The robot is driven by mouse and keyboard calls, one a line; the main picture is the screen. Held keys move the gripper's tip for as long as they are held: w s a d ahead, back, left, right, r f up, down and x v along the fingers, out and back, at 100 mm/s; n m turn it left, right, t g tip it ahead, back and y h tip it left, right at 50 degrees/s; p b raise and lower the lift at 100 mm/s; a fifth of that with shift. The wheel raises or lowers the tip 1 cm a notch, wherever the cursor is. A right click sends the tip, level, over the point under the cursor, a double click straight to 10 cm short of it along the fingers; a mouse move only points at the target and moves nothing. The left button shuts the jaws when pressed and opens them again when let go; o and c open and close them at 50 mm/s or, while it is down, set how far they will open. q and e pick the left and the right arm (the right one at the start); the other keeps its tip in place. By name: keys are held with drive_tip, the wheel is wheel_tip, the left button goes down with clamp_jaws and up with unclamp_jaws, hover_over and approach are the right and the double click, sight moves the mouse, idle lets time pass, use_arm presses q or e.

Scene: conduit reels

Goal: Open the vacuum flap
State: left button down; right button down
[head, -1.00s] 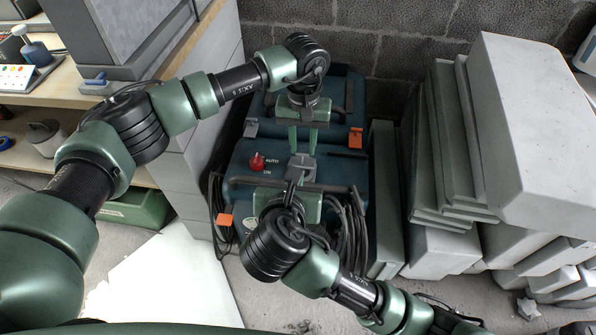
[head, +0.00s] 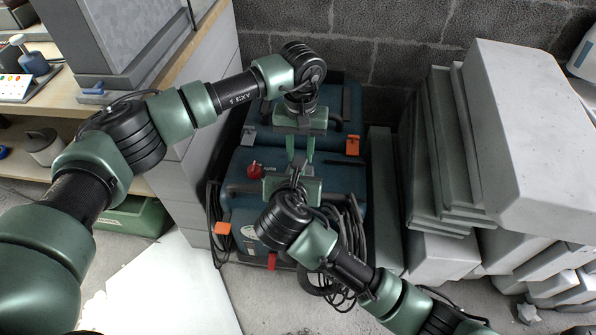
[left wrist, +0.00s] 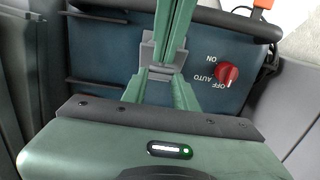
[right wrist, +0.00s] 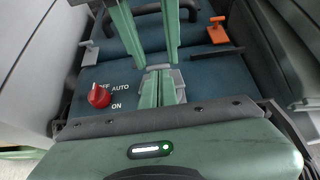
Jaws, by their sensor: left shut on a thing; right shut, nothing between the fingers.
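The blue vacuum (head: 340,185) stands on the floor against the block wall, with a red knob (head: 254,171) on its top. Its small grey flap (head: 299,161) sits mid-top; it also shows in the left wrist view (left wrist: 147,50) and right wrist view (right wrist: 178,76). My left gripper (head: 299,156) reaches down from behind, its spaced fingers shut on the flap. My right gripper (head: 297,174) is shut and empty on the flap's near side, fingertips close to it. The grippers partly hide the flap, so its angle is hard to tell.
Black cables (head: 345,225) hang at the vacuum's front right. Stacked grey slabs (head: 450,150) crowd the right, and a workbench (head: 120,160) stands on the left. An orange latch (head: 353,143) sits at the vacuum's right. A white sheet (head: 170,285) lies on the floor.

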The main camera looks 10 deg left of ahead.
use_arm(q)
drive_tip(key=shift+s+f, duration=0.3)
use_arm(e)
drive_tip(key=shift+w+r, duration=0.3)
drive_tip(key=shift+w, duration=0.3)
use_arm(q)
drive_tip(key=c, duration=1.2)
unclamp_jaws()
drive_tip(key=shift+o, duration=0.6)
drive_tip(key=shift+w, duration=0.15)
use_arm(e)
drive_tip(key=shift+f, duration=0.1)
use_arm(q)
drive_tip(key=shift+r, duration=0.1)
drive_tip(key=shift+w, duration=0.1)
